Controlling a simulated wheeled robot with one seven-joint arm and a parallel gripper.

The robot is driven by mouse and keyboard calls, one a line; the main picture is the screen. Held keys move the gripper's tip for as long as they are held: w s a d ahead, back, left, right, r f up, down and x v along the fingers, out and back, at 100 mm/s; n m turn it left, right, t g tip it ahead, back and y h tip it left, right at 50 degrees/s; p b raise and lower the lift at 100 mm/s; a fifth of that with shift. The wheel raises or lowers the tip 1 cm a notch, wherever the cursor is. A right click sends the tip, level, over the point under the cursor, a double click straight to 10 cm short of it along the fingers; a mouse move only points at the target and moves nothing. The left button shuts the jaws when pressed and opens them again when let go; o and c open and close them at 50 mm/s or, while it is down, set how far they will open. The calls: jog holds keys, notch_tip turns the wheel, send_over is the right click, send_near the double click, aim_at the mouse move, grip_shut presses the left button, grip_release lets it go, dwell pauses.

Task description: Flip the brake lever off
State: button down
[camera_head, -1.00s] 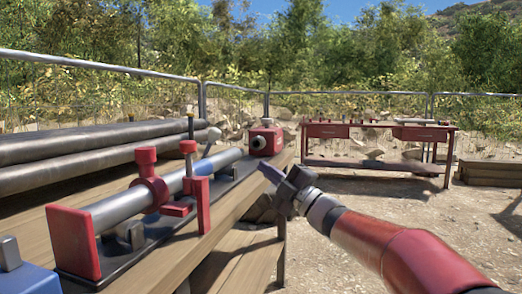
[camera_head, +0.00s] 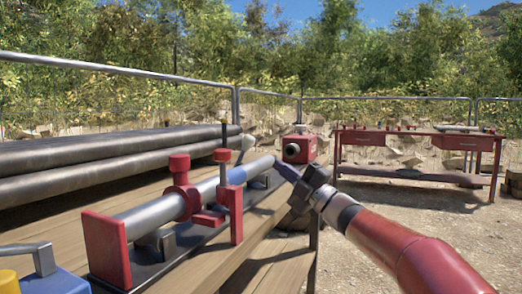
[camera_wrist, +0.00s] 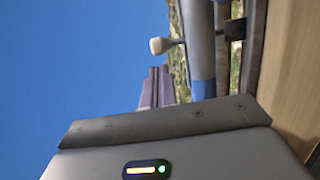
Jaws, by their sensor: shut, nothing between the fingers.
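A lever with a pale rounded knob (camera_head: 248,143) stands at the far part of a grey pipe rig (camera_head: 150,216) on the wooden bench. In the wrist view the knob (camera_wrist: 160,45) sits on a short dark rod that meets the grey pipe (camera_wrist: 200,40) with its blue band. My gripper (camera_head: 281,167) is shut and empty, near the far end of the pipe, to the right of and a little below the knob. In the wrist view its closed fingers (camera_wrist: 156,88) point toward the knob, with a visible gap between them.
Red clamps (camera_head: 180,172) and a red upright bracket (camera_head: 230,205) stand along the pipe. A red box (camera_head: 299,148) sits behind my gripper. Dark pipes (camera_head: 90,165) lie at the back left. A red table (camera_head: 415,155) stands far right. Open ground lies right of the bench.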

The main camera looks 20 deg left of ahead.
aim_at(252, 145)
jog(key=p+x, duration=0.1)
jog(key=x, duration=0.6)
jog(key=shift+w+a+r, duration=0.15)
jog(key=shift+a+r, duration=0.05)
jog(key=shift+a, duration=0.1)
